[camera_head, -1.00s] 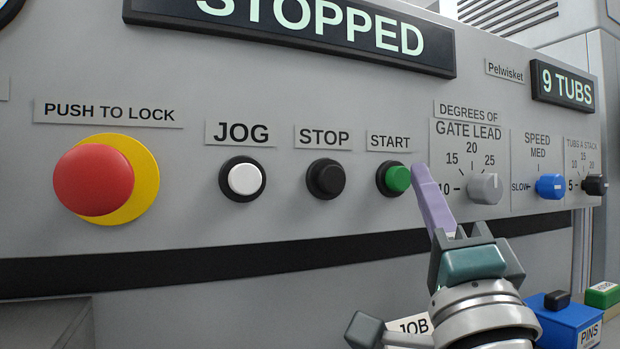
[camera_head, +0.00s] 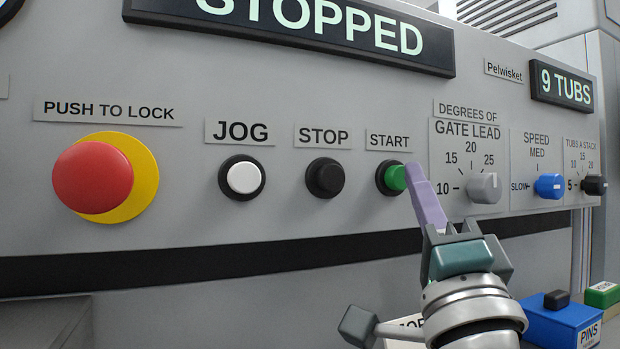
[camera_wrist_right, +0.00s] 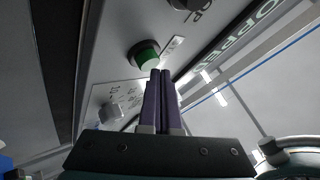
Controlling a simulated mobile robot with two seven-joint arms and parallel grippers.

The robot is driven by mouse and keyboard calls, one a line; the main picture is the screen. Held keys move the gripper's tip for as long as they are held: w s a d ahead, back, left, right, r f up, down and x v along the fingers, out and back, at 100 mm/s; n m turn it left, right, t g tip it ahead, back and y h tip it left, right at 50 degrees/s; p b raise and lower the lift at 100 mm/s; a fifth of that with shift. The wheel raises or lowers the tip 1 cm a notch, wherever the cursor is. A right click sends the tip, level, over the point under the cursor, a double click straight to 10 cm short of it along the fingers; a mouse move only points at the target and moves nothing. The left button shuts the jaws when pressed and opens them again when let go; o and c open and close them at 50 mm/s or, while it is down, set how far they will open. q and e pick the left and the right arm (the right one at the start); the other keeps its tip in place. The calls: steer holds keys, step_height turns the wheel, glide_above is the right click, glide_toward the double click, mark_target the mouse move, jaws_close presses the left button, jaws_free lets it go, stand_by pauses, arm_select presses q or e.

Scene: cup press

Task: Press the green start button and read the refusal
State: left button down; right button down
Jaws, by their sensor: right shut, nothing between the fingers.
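The green start button (camera_head: 396,177) sits in a black collar under the START label (camera_head: 388,141) on the grey panel. My right gripper (camera_head: 413,170) is shut and empty, with its purple fingertips at the right side of the button in the head view, overlapping its edge. In the right wrist view the green button (camera_wrist_right: 147,56) lies just beyond the closed fingertips (camera_wrist_right: 160,72); I cannot tell whether they touch. The display (camera_head: 300,30) at the top reads STOPPED. My left gripper is not in view.
Left of START are a black STOP button (camera_head: 325,178), a white JOG button (camera_head: 243,178) and a red push-to-lock button (camera_head: 92,177). To the right are a gate lead knob (camera_head: 484,188), a blue speed knob (camera_head: 550,186) and a counter (camera_head: 565,85) reading 9 TUBS. A blue box (camera_head: 562,322) stands below.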

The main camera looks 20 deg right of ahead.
steer(key=shift+w+y, duration=0.3)
steer(key=shift+w, duration=0.3)
stand_by(0.7)
steer(key=shift+s, duration=1)
steer(key=shift+p, duration=0.3)
steer(key=shift+s+d+p, duration=0.2)
steer(key=shift+s+p, duration=0.75)
steer(key=shift+s, duration=1.55)
